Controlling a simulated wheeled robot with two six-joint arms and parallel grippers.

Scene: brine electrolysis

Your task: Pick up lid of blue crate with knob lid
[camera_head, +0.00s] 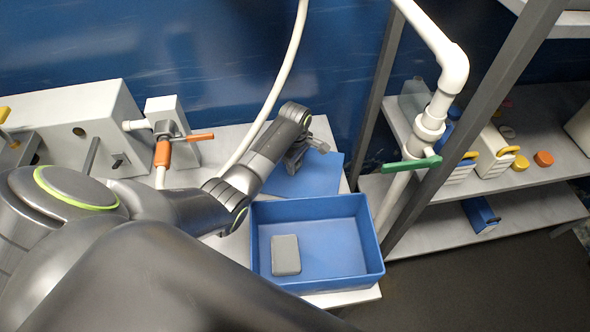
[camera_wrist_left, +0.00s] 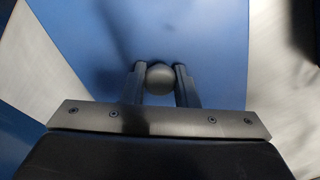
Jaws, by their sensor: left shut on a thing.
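The blue crate (camera_head: 340,282) stands open on the light table, with a grey block (camera_head: 286,256) inside on its left. The flat blue lid (camera_head: 318,180) is just behind the crate; part of it is hidden by my left arm. My left gripper (camera_head: 306,153) is over the lid. In the left wrist view, the two fingers of the gripper (camera_wrist_left: 160,84) are shut on the round dark knob (camera_wrist_left: 159,77), one on each side, with the blue lid (camera_wrist_left: 95,45) behind it. I cannot tell whether the lid touches the table. My right gripper is not in view.
A grey box (camera_head: 75,115) and an orange-handled valve (camera_head: 163,150) stand at the left. A white pipe (camera_head: 440,90) with a green handle (camera_head: 412,163) and a grey shelf rack (camera_head: 480,110) are at the right. A white hose (camera_head: 285,70) runs behind my left arm.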

